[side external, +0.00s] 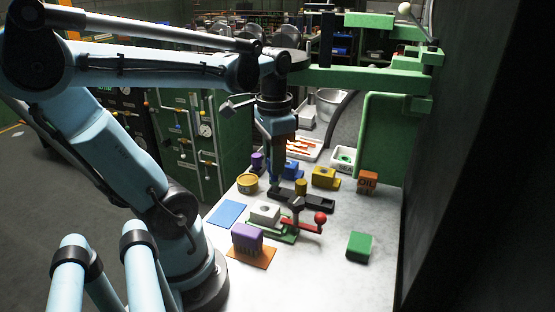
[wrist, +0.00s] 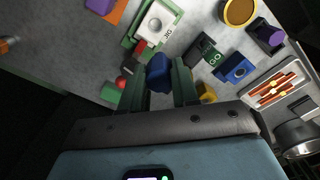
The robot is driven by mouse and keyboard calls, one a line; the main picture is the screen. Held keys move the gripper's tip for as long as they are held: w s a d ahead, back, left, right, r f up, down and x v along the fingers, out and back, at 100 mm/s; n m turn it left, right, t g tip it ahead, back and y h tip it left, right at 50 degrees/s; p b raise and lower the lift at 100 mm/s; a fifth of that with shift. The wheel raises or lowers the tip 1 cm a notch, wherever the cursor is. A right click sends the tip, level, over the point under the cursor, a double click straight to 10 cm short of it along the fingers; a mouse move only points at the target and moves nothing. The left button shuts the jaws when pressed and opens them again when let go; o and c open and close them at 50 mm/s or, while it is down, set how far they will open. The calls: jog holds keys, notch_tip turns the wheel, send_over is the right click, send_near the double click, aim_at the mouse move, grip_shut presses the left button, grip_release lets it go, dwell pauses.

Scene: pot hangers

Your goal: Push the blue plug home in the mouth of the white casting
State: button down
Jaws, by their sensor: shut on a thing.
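My gripper (wrist: 160,82) is shut on the blue plug (wrist: 160,70), which sits between its two green fingers. In the side view my gripper (side external: 274,180) points down over the table, behind the white casting. The white casting (side external: 264,210) sits in a green clamp fixture (side external: 287,238) with a red-ball handle (side external: 320,217). In the wrist view the white casting (wrist: 165,14) shows its round mouth, and the plug is apart from it in the picture. The plug's lower end and its height above the table are hard to tell.
Blue (side external: 292,169) and yellow castings (side external: 325,178) stand behind. A yellow tin (side external: 247,183) is left, a purple casting (side external: 247,237) in front. The front right table is mostly clear around a green block (side external: 360,246).

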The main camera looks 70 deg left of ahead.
jog(key=shift+s+d, duration=0.15)
jog(key=shift+s, duration=1.1)
jog(key=shift+f, duration=0.1)
jog(key=shift+f, duration=2.85)
jog(key=shift+f, duration=1.55)
jog(key=c, duration=0.8)
grip_release()
jog(key=shift+r, duration=6)
